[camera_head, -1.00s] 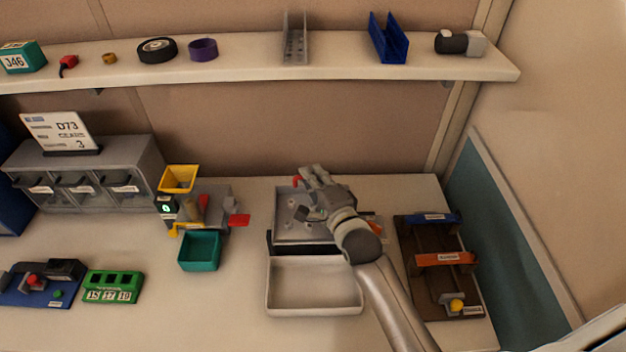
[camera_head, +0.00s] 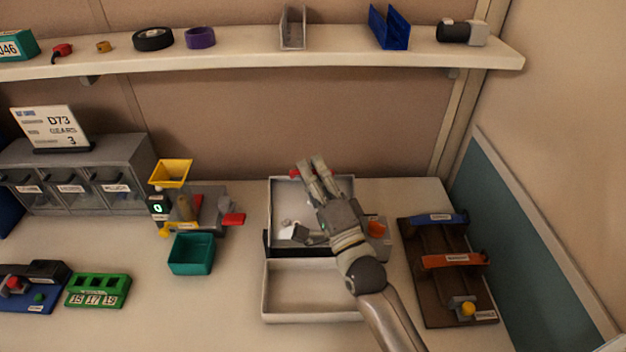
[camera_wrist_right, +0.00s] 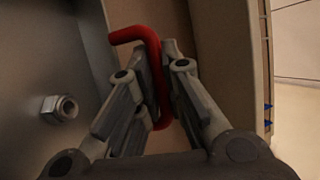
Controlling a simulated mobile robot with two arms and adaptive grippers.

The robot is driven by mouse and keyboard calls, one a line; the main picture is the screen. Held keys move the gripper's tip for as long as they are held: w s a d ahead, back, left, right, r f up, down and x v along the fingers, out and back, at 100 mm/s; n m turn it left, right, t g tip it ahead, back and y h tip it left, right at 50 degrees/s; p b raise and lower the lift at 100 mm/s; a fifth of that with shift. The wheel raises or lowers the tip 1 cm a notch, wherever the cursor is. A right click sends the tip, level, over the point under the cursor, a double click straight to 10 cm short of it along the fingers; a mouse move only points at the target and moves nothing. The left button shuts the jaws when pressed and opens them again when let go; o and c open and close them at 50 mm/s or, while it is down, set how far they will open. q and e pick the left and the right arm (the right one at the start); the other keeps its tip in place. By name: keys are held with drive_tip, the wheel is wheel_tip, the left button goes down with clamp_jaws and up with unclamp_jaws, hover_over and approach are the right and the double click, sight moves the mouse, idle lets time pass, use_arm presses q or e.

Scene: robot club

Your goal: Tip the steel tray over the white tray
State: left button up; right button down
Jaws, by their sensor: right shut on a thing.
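The steel tray (camera_head: 284,204) stands behind the white tray (camera_head: 312,260) on the bench and looks tilted towards it, its far edge raised. A few metal nuts (camera_head: 289,226) show in its near part; one hex nut (camera_wrist_right: 60,107) shows in the right wrist view. My right gripper (camera_head: 311,168) is at the tray's far edge, shut on the red handle (camera_wrist_right: 153,62), which passes between its fingers. The handle's end (camera_head: 294,173) also shows in the head view. The white tray's visible floor looks empty; my arm hides its right part. My left gripper is out of view.
A teal bin (camera_head: 191,254) and a hopper device with a yellow funnel (camera_head: 171,173) stand to the left. A brown rack (camera_head: 430,286) stands close on the right. A shelf (camera_head: 250,59) runs above the bench.

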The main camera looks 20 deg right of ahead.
drive_tip(key=s+a+r+n+t+y+b, duration=0.1)
drive_tip(key=s+a+n+t+y+b, duration=0.2)
drive_tip(key=s+b, duration=0.4)
drive_tip(key=shift+s+a+r+n+t+y, duration=0.25)
drive_tip(key=shift+s+n+y, duration=0.45)
drive_tip(key=shift+s, duration=1.4)
drive_tip(key=shift+s+d+f, duration=0.1)
drive_tip(key=c, duration=1.8)
unclamp_jaws()
drive_tip(key=v, duration=0.7)
drive_tip(key=shift+s+f, duration=0.15)
drive_tip(key=shift+f, duration=0.05)
